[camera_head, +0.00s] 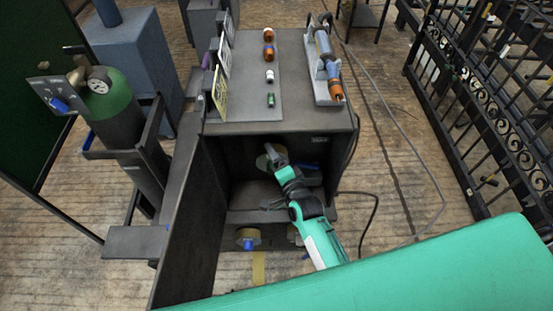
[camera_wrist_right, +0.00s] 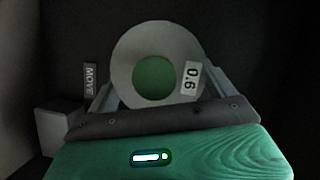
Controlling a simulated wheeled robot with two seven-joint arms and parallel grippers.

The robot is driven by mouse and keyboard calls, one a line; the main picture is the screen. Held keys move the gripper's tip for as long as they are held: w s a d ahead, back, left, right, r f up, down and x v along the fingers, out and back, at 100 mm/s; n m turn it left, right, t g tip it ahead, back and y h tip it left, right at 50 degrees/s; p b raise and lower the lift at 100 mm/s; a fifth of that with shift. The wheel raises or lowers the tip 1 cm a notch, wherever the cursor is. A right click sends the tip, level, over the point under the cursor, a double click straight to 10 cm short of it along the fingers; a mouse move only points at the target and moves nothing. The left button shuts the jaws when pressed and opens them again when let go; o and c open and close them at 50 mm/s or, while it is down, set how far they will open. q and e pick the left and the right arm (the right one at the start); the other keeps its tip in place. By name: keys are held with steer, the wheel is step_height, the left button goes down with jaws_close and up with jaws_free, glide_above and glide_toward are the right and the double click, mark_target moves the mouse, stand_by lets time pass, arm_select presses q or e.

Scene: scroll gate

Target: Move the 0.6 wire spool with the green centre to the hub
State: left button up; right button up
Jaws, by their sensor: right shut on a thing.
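I cannot make out the hub. My left gripper is not in view.
A blue-centred spool (camera_head: 248,238) sits low in the cabinet. The open door (camera_head: 190,230) bounds the left side.

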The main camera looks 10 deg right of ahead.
steer(key=shift+w+r, duration=0.15)
steer(key=shift+w, duration=0.15)
stand_by(0.5)
steer(key=o, duration=1.1)
steer(key=shift+o, duration=0.4)
steer(key=shift+s, duration=0.1)
steer(key=shift+s+f, duration=0.1)
steer(key=shift+f, duration=0.2)
steer(key=b+v, duration=0.1)
steer(key=v, duration=1.2)
steer(key=shift+s+r, duration=0.25)
steer(key=shift+s, duration=0.1)
steer(key=shift+d+f, duration=0.1)
